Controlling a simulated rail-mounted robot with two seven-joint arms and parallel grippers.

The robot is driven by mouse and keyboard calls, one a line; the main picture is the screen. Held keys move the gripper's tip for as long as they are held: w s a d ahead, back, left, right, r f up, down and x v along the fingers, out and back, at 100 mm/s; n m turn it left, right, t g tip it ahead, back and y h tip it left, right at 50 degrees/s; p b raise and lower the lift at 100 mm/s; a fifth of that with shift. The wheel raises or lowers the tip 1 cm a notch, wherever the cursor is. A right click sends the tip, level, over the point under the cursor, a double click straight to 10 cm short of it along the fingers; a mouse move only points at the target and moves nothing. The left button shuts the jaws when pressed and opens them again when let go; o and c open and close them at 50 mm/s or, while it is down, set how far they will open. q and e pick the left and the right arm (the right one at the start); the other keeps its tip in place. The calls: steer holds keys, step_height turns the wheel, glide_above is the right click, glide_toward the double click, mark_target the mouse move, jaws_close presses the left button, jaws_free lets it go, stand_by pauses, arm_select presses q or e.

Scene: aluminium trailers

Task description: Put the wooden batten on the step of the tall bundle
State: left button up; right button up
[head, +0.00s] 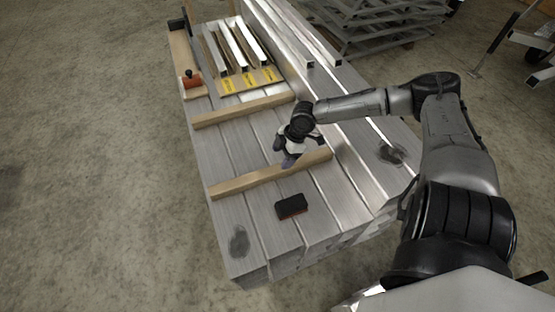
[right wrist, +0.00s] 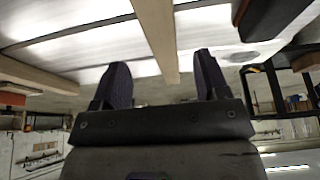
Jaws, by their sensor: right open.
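A wooden batten (head: 245,183) lies across the lower grey aluminium layer of the bundle (head: 335,208), its right end near the raised right-hand part (head: 350,130). A second wooden batten (head: 243,111) lies parallel, farther back. My right gripper (head: 290,159) is open at the nearer batten, towards its right end. In the right wrist view, a batten (right wrist: 157,38) runs between the two spread fingers of the right gripper (right wrist: 163,78), with gaps on both sides. I cannot tell whether the fingers touch it. My left gripper is not in view.
A dark block (head: 291,206) lies on the bundle in front of the nearer batten. Short profiles with yellow labels (head: 248,80) and a red-handled tool (head: 192,79) are at the back. Stacked grey frames (head: 375,22) stand behind. The concrete floor at left is clear.

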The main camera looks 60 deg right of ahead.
steer(key=shift+p+v, duration=0.85)
steer(key=shift+v, duration=0.9)
